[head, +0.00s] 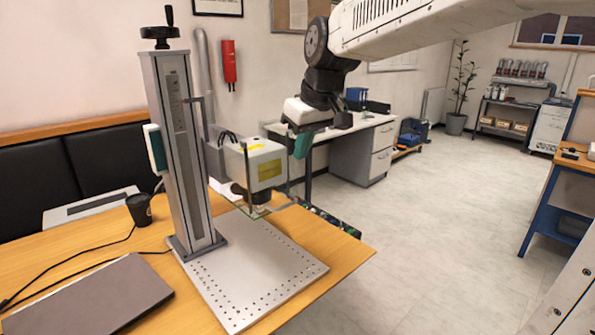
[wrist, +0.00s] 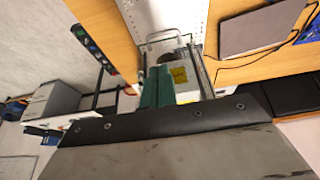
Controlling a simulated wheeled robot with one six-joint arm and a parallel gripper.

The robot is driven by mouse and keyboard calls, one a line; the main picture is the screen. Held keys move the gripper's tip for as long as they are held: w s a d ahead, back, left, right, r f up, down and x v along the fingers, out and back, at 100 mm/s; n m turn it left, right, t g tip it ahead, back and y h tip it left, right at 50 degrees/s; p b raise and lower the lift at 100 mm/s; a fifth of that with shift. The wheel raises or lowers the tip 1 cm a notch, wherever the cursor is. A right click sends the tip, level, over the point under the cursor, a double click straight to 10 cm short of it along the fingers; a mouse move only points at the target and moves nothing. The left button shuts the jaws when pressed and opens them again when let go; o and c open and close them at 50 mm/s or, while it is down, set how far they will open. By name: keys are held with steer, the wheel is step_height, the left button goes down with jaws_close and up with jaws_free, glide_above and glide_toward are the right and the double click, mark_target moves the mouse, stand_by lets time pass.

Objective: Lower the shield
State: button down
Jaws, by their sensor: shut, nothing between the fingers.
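The laser marker stands on the table, with a grey column (head: 180,150) and a boxy laser head (head: 266,165) with a yellow label. A clear shield (head: 247,180) with thin greenish edges surrounds the head. Its lower edge is around lens height, well above the perforated base plate (head: 262,268). A thin bent bar, apparently the shield's handle (wrist: 150,40), shows in the wrist view beyond my fingers. My gripper (head: 302,146) has teal fingers, shut and empty, at the upper right of the laser head. In the wrist view the fingers (wrist: 156,88) overlap part of the head; contact cannot be told.
A laptop (head: 92,298) and a black cup (head: 139,209) are on the wooden table left of the marker. A row of coloured buttons (head: 330,220) lines the table's right edge. Open floor (head: 430,220) lies to the right. A desk (head: 365,145) stands behind.

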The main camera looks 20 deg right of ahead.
steer(key=s+x, duration=0.1)
steer(key=x, duration=1.2)
steer(key=shift+f, duration=0.2)
